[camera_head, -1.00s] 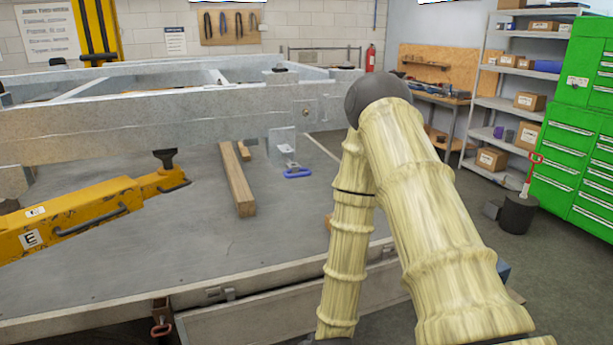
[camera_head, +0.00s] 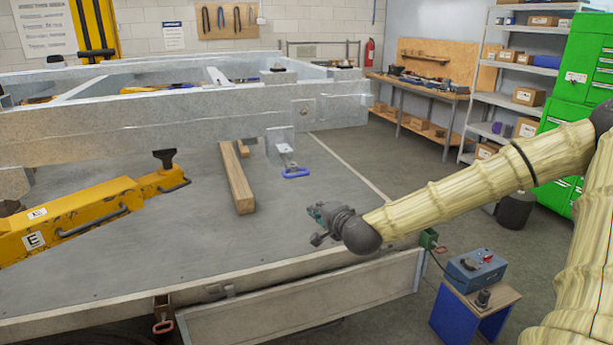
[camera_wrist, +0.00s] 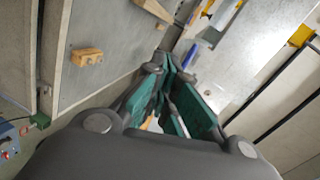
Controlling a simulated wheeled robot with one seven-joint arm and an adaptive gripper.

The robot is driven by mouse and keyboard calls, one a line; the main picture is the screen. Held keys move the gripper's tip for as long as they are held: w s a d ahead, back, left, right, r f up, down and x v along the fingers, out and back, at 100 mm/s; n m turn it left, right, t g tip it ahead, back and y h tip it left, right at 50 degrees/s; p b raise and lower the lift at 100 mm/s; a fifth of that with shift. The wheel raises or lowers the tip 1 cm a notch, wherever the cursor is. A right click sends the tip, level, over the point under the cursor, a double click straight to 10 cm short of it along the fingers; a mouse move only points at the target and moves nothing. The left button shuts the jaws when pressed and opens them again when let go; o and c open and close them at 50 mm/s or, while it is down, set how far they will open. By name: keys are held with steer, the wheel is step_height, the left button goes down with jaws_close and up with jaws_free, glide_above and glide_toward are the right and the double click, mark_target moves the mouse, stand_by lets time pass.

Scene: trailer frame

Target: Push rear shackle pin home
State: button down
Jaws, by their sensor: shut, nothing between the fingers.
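A blue looped handle (camera_head: 296,173) on a short silver rod sticks out from a grey bracket plate (camera_head: 279,142) on the side of the galvanised frame (camera_head: 180,122). It looks like the shackle pin; how far it sits in is too small to tell. My gripper (camera_head: 317,222) is above the grey deck, nearer the camera than the handle and apart from it. In the wrist view my gripper (camera_wrist: 172,75) shows green-padded fingers, shut and empty. A blue part (camera_wrist: 192,54), probably the handle, shows beyond the fingertips, partly hidden by them.
A long timber (camera_head: 237,178) lies on the deck (camera_head: 130,255) left of the handle. A yellow jack (camera_head: 90,212) stands farther left. A small wooden block (camera_wrist: 87,57) shows in the wrist view. A blue control box (camera_head: 476,266) is at the right.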

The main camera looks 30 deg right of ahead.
step_height(320, 180, up, 5)
steer(key=d+m+t+h, duration=0.1)
steer(key=d+m, duration=0.1)
steer(key=m, duration=0.1)
steer(key=b, duration=0.7)
glide_toward(298, 166)
steer(key=shift+w+d+f+n+p, duration=0.2)
steer(key=shift+w+f+n+p, duration=0.1)
steer(key=shift+w+f+p, duration=0.95)
steer(key=shift+s, duration=0.15)
steer(key=b+x, duration=0.1)
steer(key=x, duration=0.1)
steer(key=r+b+x, duration=0.1)
steer(key=x, duration=0.1)
steer(key=b+x, duration=0.2)
steer(key=x, duration=0.1)
steer(key=shift+d+r, duration=0.1)
steer(key=shift+w+d, duration=0.1)
steer(key=shift+w, duration=0.15)
steer(key=shift+r, duration=0.3)
